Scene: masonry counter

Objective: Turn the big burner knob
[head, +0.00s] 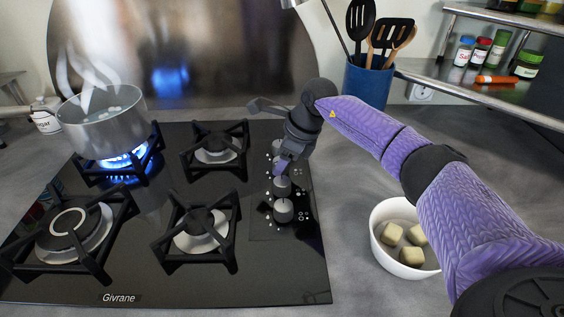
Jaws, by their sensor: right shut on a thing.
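The black glass cooktop (150,270) has a column of grey knobs along its right side. The front knob (283,211) and the knob behind it (281,187) show clearly. My right gripper (281,169) points down at the column, just behind these two, and is shut on a knob that its fingers mostly hide. I cannot tell for sure which burner that knob serves. The big burner (68,232) at the front left, with a wide ringed cap, shows no flame. My left gripper is not in view.
A steaming pot (103,120) stands over a blue flame (125,157) at the back left. A white bowl (402,266) with pale cubes sits right of the cooktop under my right arm. A blue utensil holder (367,88) and a spice shelf (480,80) stand behind.

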